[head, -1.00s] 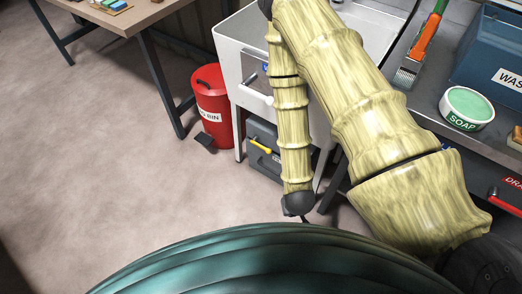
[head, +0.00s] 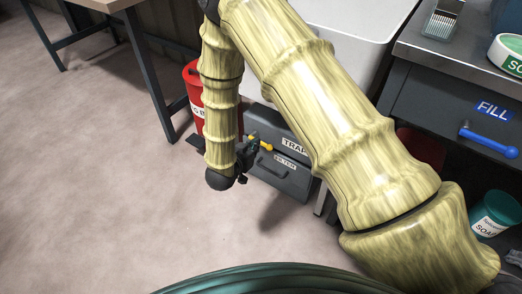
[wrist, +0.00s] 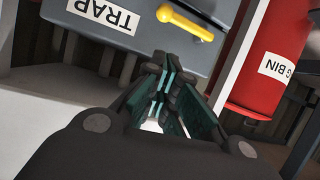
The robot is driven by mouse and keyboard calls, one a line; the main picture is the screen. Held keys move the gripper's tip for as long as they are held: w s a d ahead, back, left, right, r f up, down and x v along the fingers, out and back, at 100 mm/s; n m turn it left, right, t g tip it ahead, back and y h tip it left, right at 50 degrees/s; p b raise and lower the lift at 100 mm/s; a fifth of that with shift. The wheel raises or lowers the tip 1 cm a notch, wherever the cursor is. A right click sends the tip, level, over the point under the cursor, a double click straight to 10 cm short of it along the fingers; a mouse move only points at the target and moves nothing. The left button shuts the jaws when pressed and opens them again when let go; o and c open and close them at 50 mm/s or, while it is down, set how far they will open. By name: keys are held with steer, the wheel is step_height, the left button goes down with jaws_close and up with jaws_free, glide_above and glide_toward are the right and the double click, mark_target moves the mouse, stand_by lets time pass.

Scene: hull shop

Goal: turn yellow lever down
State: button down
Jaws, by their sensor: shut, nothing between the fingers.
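The yellow lever (head: 263,145) is on the front of the grey box labelled TRAP (head: 290,175), low under the white sink. My gripper (head: 247,150) is just left of the lever in the head view, partly hidden by my arm. In the wrist view my gripper (wrist: 160,88) has its fingers together, empty, and a gap shows between the fingertips and the lever.
A red bin (head: 193,92) stands close to the left of the grey box; it also shows in the wrist view (wrist: 272,58). A drawer with a blue handle (head: 488,141) and a green-and-white tub (head: 495,215) are at right. The floor at left is clear.

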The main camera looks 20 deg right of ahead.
steer(key=w+a+m+h+b, duration=0.1)
steer(key=b, duration=0.1)
steer(key=w+a+m+h+b, duration=0.1)
steer(key=b, duration=0.1)
steer(key=shift+w+a+r+m+h, duration=0.1)
steer(key=shift+w+a+m+h, duration=0.1)
steer(key=shift+a+m+h, duration=0.15)
steer(key=shift+d, duration=0.1)
steer(key=b+x, duration=0.1)
steer(key=x, duration=0.2)
steer(key=b+x, duration=0.2)
steer(key=x, duration=0.2)
steer(key=b+x, duration=0.1)
steer(key=x, duration=0.2)
steer(key=shift+d+f+b, duration=0.15)
steer(key=shift+f+b, duration=0.2)
steer(key=shift+f, duration=0.05)
step_height(320, 180, down, 2)
steer(key=shift+s+f+b, duration=0.1)
steer(key=shift+f+b, duration=0.1)
steer(key=shift+b, duration=0.35)
steer(key=shift+f+b, duration=0.3)
steer(key=shift+f, duration=0.25)
steer(key=shift+s, duration=0.1)
